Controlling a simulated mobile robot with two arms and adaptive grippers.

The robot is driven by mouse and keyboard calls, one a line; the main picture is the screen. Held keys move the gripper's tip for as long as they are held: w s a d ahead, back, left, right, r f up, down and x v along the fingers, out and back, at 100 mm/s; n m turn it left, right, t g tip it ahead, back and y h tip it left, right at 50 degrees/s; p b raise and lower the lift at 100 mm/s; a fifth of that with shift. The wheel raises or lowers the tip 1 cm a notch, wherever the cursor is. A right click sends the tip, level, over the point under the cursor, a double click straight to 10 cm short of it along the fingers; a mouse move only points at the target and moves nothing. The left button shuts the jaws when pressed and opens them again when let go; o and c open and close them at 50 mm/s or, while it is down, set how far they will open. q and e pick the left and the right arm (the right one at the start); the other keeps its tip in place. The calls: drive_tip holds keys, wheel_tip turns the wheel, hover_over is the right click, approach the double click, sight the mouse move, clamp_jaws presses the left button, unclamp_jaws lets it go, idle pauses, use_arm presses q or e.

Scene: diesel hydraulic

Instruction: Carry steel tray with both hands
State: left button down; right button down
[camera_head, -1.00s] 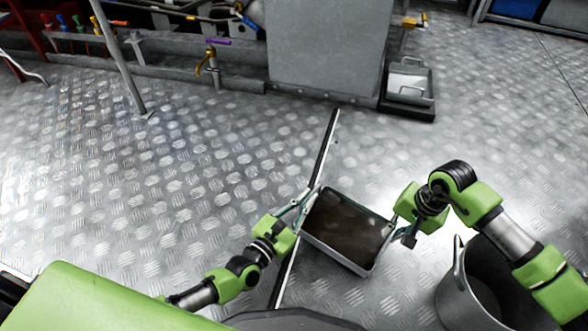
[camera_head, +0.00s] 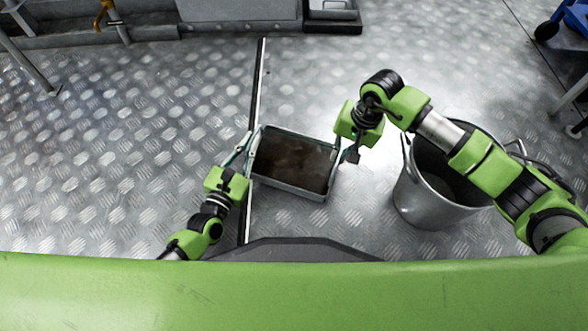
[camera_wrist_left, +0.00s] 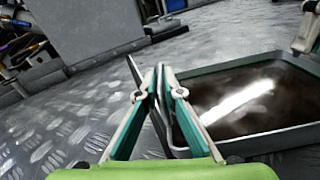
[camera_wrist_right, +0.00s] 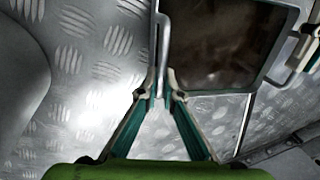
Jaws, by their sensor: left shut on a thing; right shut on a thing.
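The steel tray (camera_head: 325,190) is a shallow rectangular pan with dark brown contents, between my two grippers in the head view. Its rim also shows in the left wrist view (camera_wrist_left: 265,141) and the right wrist view (camera_wrist_right: 268,76). My left gripper (camera_head: 247,143) is shut on the tray's left side; its fingers (camera_wrist_left: 160,75) meet at the handle there. My right gripper (camera_head: 341,157) is shut on the handle at the right side; its fingertips (camera_wrist_right: 158,95) close around the handle bar. The tray looks roughly level. Its height above the floor is hard to tell.
A large metal bucket (camera_head: 421,198) stands just right of the tray, partly behind my right arm. A dark floor seam (camera_head: 256,85) runs past the tray's left side. A grey cabinet (camera_head: 238,13) stands at the back. Patterned floor on the left is clear.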

use_arm(q)
drive_tip(key=shift+a+f+b, duration=0.1)
drive_tip(key=shift+f+b, duration=0.35)
drive_tip(key=shift+f, duration=0.25)
use_arm(e)
drive_tip(key=shift+w+d+f, duration=0.15)
drive_tip(key=shift+d+f, duration=0.1)
drive_tip(key=shift+f, duration=0.4)
use_arm(q)
drive_tip(key=c, duration=2.2)
unclamp_jaws()
drive_tip(key=shift+r, duration=0.1)
use_arm(e)
drive_tip(key=c, duration=2.2)
unclamp_jaws()
drive_tip(key=shift+r, duration=0.15)
drive_tip(key=shift+a, duration=0.1)
use_arm(q)
drive_tip(key=shift+r, duration=0.1)
